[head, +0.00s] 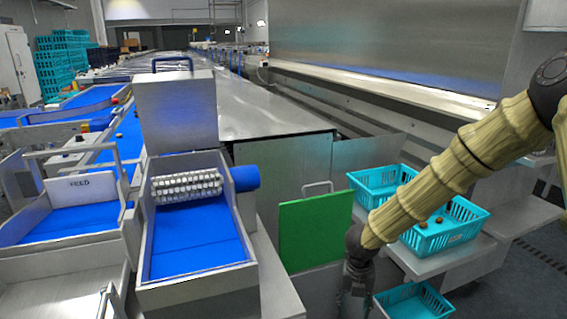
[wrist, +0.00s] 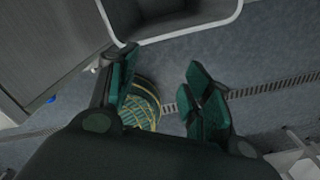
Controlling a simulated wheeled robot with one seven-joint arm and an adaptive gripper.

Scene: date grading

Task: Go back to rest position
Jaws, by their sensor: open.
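My arm, in a tan ribbed sleeve, comes in from the right edge of the head view and slopes down to the left. My gripper (head: 357,287) hangs low at its end, fingers pointing down, beside the grey shelf with the teal baskets and right of the green panel. In the wrist view my gripper (wrist: 162,62) has its two green-padded fingers spread apart, with nothing held between them. A yellow-green striped round thing (wrist: 147,103) shows beyond, partly hidden by the left finger; I cannot tell what it is.
Teal baskets stand on the shelf, one at the back (head: 360,178) and one in front (head: 486,212) holding a few dark dates. A lower teal basket (head: 440,305) is close right of my gripper. A green panel (head: 316,232) and a blue feed chute (head: 195,240) lie left.

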